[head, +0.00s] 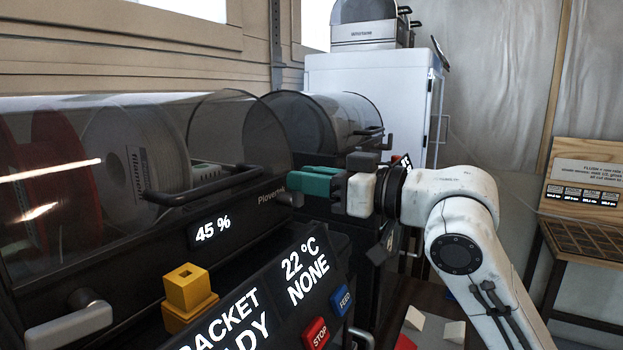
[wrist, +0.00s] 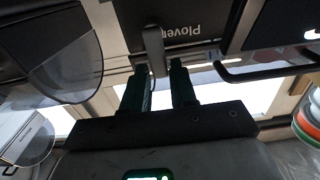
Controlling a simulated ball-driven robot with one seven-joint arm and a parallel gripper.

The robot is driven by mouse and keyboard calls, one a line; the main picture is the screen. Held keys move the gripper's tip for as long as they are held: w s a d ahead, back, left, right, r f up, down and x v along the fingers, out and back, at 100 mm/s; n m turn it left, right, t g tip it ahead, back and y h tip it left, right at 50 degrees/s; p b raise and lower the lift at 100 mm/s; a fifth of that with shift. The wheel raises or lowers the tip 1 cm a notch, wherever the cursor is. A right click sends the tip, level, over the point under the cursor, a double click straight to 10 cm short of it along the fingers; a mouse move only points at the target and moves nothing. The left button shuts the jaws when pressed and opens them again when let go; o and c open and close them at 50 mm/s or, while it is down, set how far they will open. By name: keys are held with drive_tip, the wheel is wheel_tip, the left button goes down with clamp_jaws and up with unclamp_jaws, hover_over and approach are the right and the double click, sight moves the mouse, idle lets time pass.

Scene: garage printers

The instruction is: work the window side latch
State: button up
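My gripper (head: 293,181) has teal fingers pointing left at this latch. In the wrist view my gripper (wrist: 158,72) shows a gap between its fingers, so it is open. I cannot tell whether a finger touches the lever. A second grey latch (head: 70,326) is at the near left end.
The clear lid (head: 90,190) has a black handle (head: 205,186). A yellow block (head: 187,290) sits on the printer front beside a tilted display panel with red and blue buttons. A white cabinet (head: 370,90) stands behind. A bench (head: 575,250) is at right.

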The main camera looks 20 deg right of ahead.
clamp_jaws()
drive_tip(key=shift+b, duration=0.3)
drive_tip(key=n+b, duration=0.1)
drive_tip(key=n, duration=0.1)
drive_tip(key=a+n+b, duration=0.1)
drive_tip(key=shift+s+f+b, duration=0.2)
drive_tip(key=shift+s+b, duration=0.1)
drive_tip(key=shift+b, duration=0.05)
drive_tip(key=shift+s+a+f+n+b, duration=0.1)
drive_tip(key=shift+s+a+n+b, duration=0.05)
drive_tip(key=shift+n+b, duration=0.6)
drive_tip(key=shift+s+a+f+n+b, duration=0.1)
drive_tip(key=shift+s+a+n+b, duration=0.1)
drive_tip(key=shift+n+b, duration=0.5)
drive_tip(key=shift+s+a+n+b, duration=0.15)
drive_tip(key=shift+n+b, duration=0.35)
drive_tip(key=shift+n, duration=0.45)
drive_tip(key=shift+o, duration=1.8)
unclamp_jaws()
